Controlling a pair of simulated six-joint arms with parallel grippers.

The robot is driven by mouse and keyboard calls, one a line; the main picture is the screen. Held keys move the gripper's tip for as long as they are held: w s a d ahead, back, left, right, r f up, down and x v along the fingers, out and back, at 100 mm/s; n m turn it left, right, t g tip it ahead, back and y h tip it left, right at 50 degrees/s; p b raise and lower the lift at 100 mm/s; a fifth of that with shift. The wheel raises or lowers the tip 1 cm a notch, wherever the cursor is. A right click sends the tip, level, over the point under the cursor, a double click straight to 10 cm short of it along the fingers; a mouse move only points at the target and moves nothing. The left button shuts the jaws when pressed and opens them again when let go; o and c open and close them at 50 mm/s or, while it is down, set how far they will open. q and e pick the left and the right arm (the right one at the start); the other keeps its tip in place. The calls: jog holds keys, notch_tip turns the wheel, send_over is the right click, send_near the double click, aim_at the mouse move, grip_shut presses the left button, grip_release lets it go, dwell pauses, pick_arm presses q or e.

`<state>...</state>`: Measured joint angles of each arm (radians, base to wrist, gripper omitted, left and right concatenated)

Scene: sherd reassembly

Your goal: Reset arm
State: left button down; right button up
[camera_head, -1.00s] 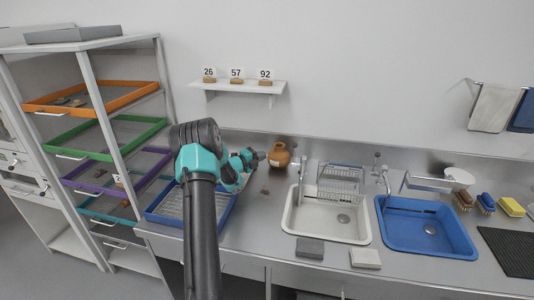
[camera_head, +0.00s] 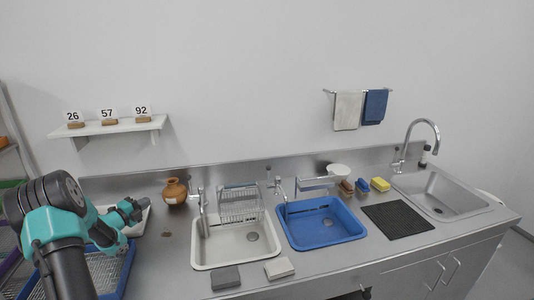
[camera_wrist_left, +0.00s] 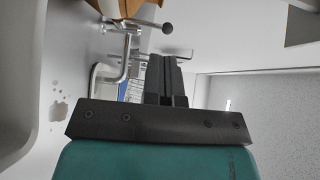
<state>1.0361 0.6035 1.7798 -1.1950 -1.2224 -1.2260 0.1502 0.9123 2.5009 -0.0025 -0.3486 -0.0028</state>
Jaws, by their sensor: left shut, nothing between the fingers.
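My left arm comes in from the lower left in the head view. Its gripper (camera_head: 140,206) is shut and empty, held over the left part of the steel counter (camera_head: 185,255). It is left of a brown clay pot (camera_head: 174,192) and apart from it. In the left wrist view the dark fingers (camera_wrist_left: 163,75) are together with nothing between them. My right gripper is in neither view.
A white tray (camera_head: 146,222) is partly hidden behind the gripper, and a blue tray (camera_head: 128,268) lies below my arm. A white basin (camera_head: 206,258), blue basin (camera_head: 330,242), dish rack (camera_head: 240,205), black mat (camera_head: 398,220) and grey block (camera_head: 225,278) occupy the counter. A shelf (camera_head: 125,127) hangs above.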

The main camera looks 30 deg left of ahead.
pick_arm(q)
send_near(169, 184)
jog(key=w+d, duration=0.2)
jog(key=w, duration=0.2)
jog(key=shift+w+a, duration=0.55)
jog(key=shift+w, duration=0.25)
jog(key=shift+w+a, duration=0.45)
jog(key=shift+w, duration=0.25)
jog(key=shift+s+d, duration=0.1)
